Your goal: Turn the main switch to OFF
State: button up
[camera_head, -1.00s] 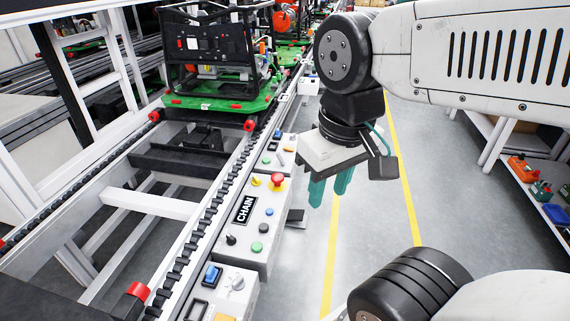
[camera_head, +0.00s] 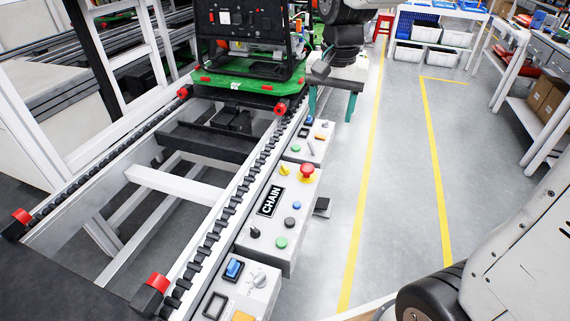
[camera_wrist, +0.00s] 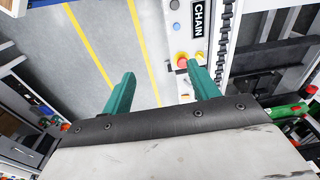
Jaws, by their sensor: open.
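A pale grey rotary knob (camera_head: 259,280), with small lettering around it that I cannot read, sits on the nearest control box (camera_head: 230,272) in the head view. A small black selector knob (camera_head: 254,232) is on the CHAIN control box (camera_head: 296,208). I cannot tell from labels which one is the main switch. My gripper (camera_head: 331,104) is open and empty, well beyond both knobs, near the far control box. In the wrist view my gripper (camera_wrist: 161,75) has its two green fingers spread, with the CHAIN box (camera_wrist: 199,48) past the right finger.
A conveyor rail (camera_head: 215,205) runs along the boxes' left. A green pallet (camera_head: 248,82) carrying a black-framed machine (camera_head: 252,38) stands on it near my gripper. A red emergency button (camera_head: 306,170) rises from the CHAIN box. The floor (camera_head: 400,190) to the right is clear.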

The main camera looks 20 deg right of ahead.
jog(key=w+f+m, duration=0.3)
jog(key=w+f, duration=0.4)
jog(key=w, duration=0.4)
jog(key=m, duration=0.6)
send_over(285, 166)
jog(key=shift+g, duration=0.4)
notch_tip(285, 166, down, 22)
jog(key=shift+s+a+f, duration=0.1)
jog(key=shift+f, duration=0.05)
notch_tip(285, 166, down, 8)
jog(key=shift+r, duration=0.1)
jog(key=c, duration=1)
